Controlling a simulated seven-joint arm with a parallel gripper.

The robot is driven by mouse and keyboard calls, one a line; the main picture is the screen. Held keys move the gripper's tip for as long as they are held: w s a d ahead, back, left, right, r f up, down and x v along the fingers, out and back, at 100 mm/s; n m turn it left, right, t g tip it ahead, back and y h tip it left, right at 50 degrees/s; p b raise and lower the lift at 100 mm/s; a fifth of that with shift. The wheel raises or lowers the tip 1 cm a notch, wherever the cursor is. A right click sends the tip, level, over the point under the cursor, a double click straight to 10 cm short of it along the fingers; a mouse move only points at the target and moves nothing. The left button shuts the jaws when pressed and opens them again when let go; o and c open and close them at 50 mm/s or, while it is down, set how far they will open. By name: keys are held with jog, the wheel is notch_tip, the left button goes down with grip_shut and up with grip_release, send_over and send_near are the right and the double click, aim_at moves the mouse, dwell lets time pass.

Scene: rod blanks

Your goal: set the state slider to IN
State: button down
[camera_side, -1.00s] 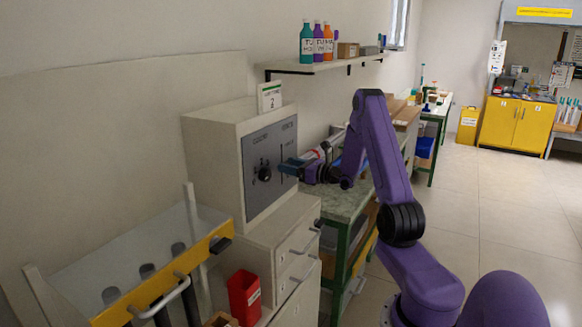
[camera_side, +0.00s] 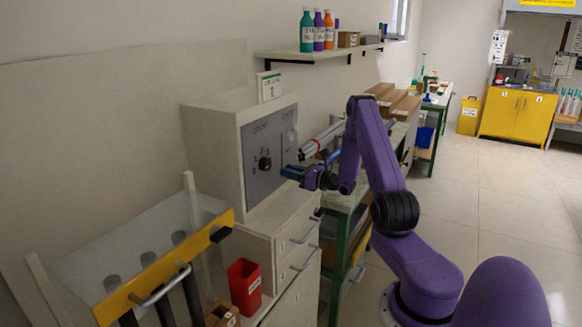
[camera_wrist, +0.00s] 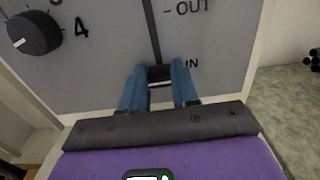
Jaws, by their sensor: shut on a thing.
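The state slider's dark handle (camera_wrist: 160,75) sits at the low end of its slot in the wrist view, level with the IN label (camera_wrist: 192,64). The OUT label (camera_wrist: 192,7) is higher up the slot. My gripper (camera_wrist: 160,84) is shut on the handle, with one blue finger on each side. In the side view my gripper (camera_side: 286,172) is at the right part of the grey panel (camera_side: 258,181); the handle is hidden there by the fingers.
A black dial (camera_wrist: 34,32) is left of the slider, near a 4. The panel is on a pale cabinet (camera_side: 213,155) beside a green-topped bench (camera_side: 345,196). A yellow-fronted rack (camera_side: 165,266) and red bin (camera_side: 243,288) stand in front.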

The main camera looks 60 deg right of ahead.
jog(key=shift+f, duration=0.3)
jog(key=c, duration=0.9)
grip_release()
jog(key=shift+o, duration=0.3)
jog(key=shift+r, duration=0.1)
jog(key=s, duration=1.7)
jog(key=shift+s, duration=0.25)
